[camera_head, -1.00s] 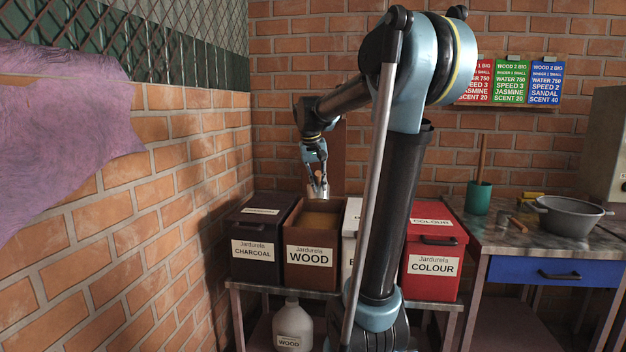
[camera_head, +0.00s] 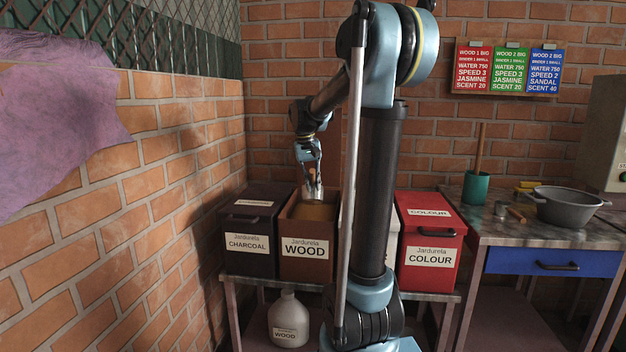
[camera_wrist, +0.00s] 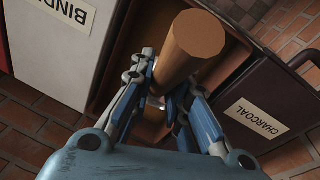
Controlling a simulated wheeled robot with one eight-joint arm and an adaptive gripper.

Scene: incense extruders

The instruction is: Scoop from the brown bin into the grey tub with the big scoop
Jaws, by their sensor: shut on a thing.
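The brown bin (camera_head: 304,266), labelled WOOD, stands open on a low table, with tan powder (camera_head: 313,212) inside. My gripper (camera_head: 311,178) points down above its opening. It is shut on the big scoop's round wooden handle, and the handle (camera_wrist: 191,48) fills the upper middle of the wrist view. The metal end of the scoop (camera_head: 315,190) shows just over the bin in the head view. Whether it touches or holds powder I cannot tell. The grey tub (camera_head: 567,206), a wide metal basin, sits on the right-hand table.
A dark charcoal bin (camera_head: 248,262) stands left of the brown bin. A white binder bin (camera_wrist: 60,45) is on its other side, mostly behind my arm, then a red colour bin (camera_head: 431,275). A green pot (camera_head: 476,187) and a small scoop (camera_head: 501,209) are near the tub.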

